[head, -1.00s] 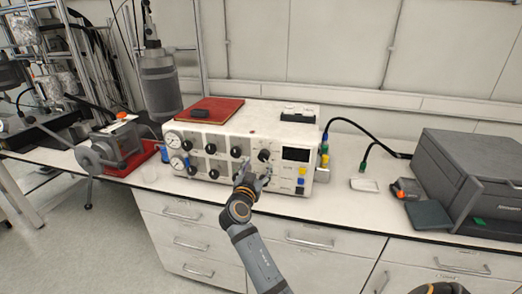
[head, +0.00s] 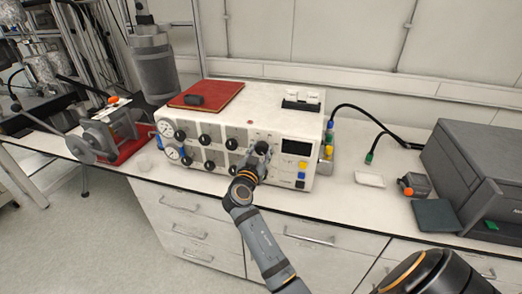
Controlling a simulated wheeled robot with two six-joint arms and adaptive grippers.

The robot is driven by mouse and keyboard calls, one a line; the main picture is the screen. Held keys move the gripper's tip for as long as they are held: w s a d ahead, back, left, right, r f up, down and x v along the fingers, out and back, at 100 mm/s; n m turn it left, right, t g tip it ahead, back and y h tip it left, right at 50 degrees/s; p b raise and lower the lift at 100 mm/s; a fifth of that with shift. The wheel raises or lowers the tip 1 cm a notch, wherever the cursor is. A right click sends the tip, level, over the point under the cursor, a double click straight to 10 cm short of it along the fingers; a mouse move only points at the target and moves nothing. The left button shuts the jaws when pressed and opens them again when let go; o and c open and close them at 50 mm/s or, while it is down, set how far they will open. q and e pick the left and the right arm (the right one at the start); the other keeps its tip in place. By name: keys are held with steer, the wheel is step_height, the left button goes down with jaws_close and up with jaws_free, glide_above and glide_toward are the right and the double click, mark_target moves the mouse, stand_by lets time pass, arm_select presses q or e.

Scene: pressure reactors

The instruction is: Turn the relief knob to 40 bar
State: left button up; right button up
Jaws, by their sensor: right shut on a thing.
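The white control box (head: 262,110) stands on the bench with black knobs in two rows on its front and round gauges (head: 166,128) at its left end. The knob (head: 262,147) at the right end of the upper row, left of the dark display (head: 296,147), is the one at my right gripper (head: 257,156). That gripper is shut on this knob and hides part of it. Knob labels, scale and pointer are too small to read. My left gripper is not in view.
A red folder (head: 207,94) with a dark item lies on the box. Coloured connectors and cables (head: 328,138) stick out at its right side. A dark grey device (head: 478,170) and a dark pad (head: 437,215) are at the right. A grey apparatus (head: 108,131) on a red base is left.

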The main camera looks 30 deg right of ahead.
steer(key=c, duration=0.4)
